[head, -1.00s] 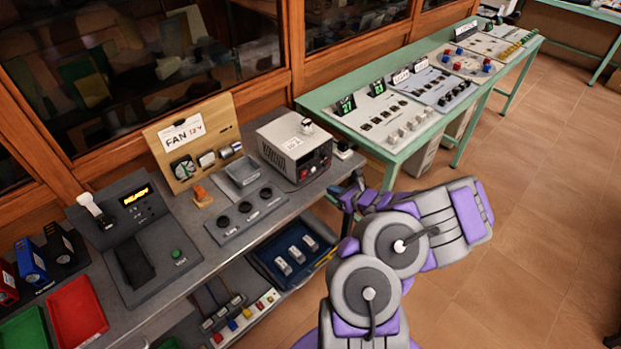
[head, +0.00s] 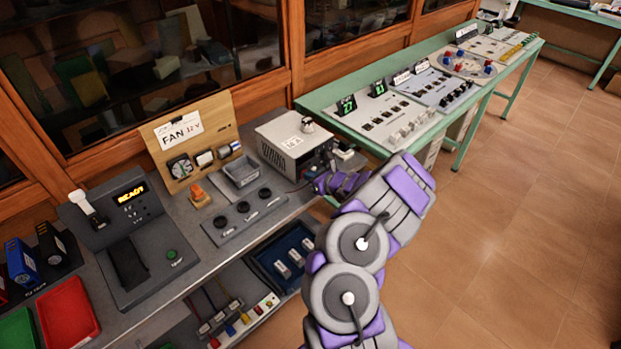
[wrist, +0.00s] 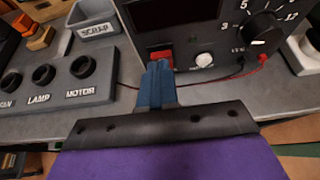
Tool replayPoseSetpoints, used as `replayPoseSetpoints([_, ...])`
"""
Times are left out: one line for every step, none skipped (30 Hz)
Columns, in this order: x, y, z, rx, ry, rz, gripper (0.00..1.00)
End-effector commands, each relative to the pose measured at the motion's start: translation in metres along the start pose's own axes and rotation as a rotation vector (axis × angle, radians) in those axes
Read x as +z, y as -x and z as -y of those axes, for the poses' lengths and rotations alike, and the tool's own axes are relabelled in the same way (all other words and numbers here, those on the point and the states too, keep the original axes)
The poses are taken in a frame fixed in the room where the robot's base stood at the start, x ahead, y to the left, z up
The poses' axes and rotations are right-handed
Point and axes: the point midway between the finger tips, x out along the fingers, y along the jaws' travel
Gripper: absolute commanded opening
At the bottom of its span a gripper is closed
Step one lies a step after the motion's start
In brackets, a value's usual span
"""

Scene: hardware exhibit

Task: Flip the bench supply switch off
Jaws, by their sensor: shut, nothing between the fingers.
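The bench supply (head: 285,140) is a light grey metal box with a dark front, standing at the right end of the grey bench. In the wrist view its dark front panel (wrist: 211,50) shows a large round dial, a white round knob (wrist: 204,60) and a red rocker switch (wrist: 161,54) low on the left. My gripper (wrist: 159,68) is shut and empty, with its blue fingertips right in front of the red switch and overlapping its lower part. I cannot tell whether they touch it or which way the rocker is tilted. In the head view my gripper (head: 321,183) is close to the supply's front.
A panel of sockets marked fan, lamp and motor (head: 243,215) lies left of the supply, with a scrap tray (head: 241,171) behind it. Red and black leads run from the supply's front. A green table (head: 375,147) stands to the right. The tiled floor is clear.

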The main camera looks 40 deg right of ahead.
Motion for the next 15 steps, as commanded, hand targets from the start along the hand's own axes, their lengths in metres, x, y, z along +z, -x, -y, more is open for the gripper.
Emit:
replayPoseSetpoints([0.0003, -0.0001, 0.0, 0.0, 0.0, 0.0, 0.0])
replayPoseSetpoints([0.0004, -0.0001, 0.0, 0.0, 0.0, 0.0, 0.0])
replayPoseSetpoints([0.0004, 0.0, 0.0, 0.0, 0.0, 0.0, 0.0])
replayPoseSetpoints([0.0004, 0.0, 0.0, 0.0, 0.0, 0.0, 0.0])
replayPoseSetpoints([0.0002, -0.0001, 0.0, 0.0, 0.0, 0.0, 0.0])
replayPoseSetpoints([0.0002, 0.0, 0.0, 0.0, 0.0, 0.0, 0.0])
replayPoseSetpoints([0.0003, 0.0, -0.0001, 0.0, 0.0, 0.0, 0.0])
replayPoseSetpoints([0.0004, -0.0001, -0.0002, 0.0, 0.0, -0.001, 0.0])
replayPoseSetpoints([0.0012, -0.0001, -0.0002, 0.001, 0.0, -0.005, 0.0])
replayPoseSetpoints([0.0021, -0.0003, -0.0004, 0.001, 0.0, -0.011, 0.0])
replayPoseSetpoints([0.0032, -0.0005, -0.0005, 0.002, 0.001, -0.019, 0.0])
replayPoseSetpoints([0.005, -0.001, -0.0006, 0.003, 0.001, -0.034, 0.0])
replayPoseSetpoints([0.0066, -0.0017, -0.0008, 0.004, 0.001, -0.049, 0.0])
replayPoseSetpoints([0.0084, -0.0024, -0.001, 0.004, 0.003, -0.066, 0.0])
replayPoseSetpoints([0.0084, -0.0037, -0.0013, 0.005, 0.002, -0.08, 0.0])
